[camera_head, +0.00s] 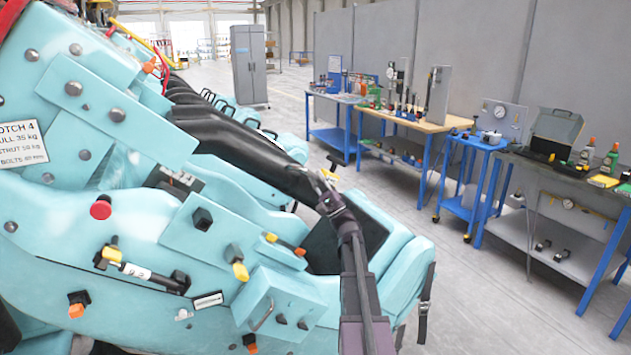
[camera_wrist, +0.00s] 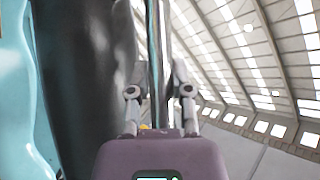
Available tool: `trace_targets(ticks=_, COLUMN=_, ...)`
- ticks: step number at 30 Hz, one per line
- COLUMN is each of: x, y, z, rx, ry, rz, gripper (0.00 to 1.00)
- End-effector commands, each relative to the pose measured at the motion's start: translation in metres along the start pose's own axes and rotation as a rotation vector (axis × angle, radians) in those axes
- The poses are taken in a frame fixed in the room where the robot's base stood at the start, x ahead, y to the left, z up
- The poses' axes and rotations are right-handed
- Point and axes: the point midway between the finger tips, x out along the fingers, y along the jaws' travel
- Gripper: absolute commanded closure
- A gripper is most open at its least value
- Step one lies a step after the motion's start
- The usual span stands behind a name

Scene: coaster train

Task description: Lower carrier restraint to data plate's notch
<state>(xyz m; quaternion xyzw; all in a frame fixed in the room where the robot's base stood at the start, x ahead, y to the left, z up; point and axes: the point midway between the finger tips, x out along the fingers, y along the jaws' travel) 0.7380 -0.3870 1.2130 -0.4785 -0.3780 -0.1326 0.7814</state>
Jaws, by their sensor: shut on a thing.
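The carrier restraint (camera_head: 235,140) is a long black padded bar in the head view. It slopes down to the right across the pale blue carrier (camera_head: 130,240). My gripper (camera_head: 326,186) is at its lower right end, shut on the restraint. In the wrist view the black padding (camera_wrist: 90,80) fills the left, and a thin upright bar (camera_wrist: 156,45) stands between my fingers (camera_wrist: 158,85). The exact contact is hard to make out. The white data plate (camera_head: 22,142) at the far left of the head view reads "NOTCH 4", with pull, strut and bolt figures partly cut off.
A black seat pad (camera_head: 325,245) lies below my gripper. A red knob (camera_head: 101,207) and yellow-tipped fittings (camera_head: 240,271) stick out of the carrier's side. Blue-legged workbenches (camera_head: 420,122) with tools stand at the right. The floor (camera_head: 395,185) between is clear.

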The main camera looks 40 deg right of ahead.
Motion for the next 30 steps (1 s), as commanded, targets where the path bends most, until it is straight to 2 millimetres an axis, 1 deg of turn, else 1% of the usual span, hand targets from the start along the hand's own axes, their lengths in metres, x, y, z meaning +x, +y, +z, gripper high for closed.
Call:
trace_targets(ticks=4, x=0.0003, y=0.0013, z=0.0008, rx=-0.002, ry=-0.004, rz=0.005, gripper=1.0)
trace_targets(ticks=5, x=0.0002, y=0.0011, z=0.0007, rx=-0.003, ry=-0.004, rz=0.005, gripper=0.7)
trace_targets(ticks=6, x=0.0001, y=0.0009, z=0.0005, rx=-0.003, ry=-0.004, rz=0.005, gripper=0.58)
trace_targets(ticks=8, x=-0.0001, y=0.0005, z=0.0002, rx=-0.003, ry=-0.003, rz=0.004, gripper=0.4)
trace_targets(ticks=9, x=-0.0003, y=0.0002, z=0.0, rx=-0.003, ry=-0.002, rz=0.004, gripper=0.38)
trace_targets(ticks=26, x=-0.0011, y=-0.0017, z=-0.0015, rx=-0.003, ry=0.002, rz=0.0, gripper=0.38)
trace_targets(ticks=30, x=-0.0041, y=-0.0002, z=-0.0008, rx=0.001, ry=0.01, rz=0.003, gripper=0.38)
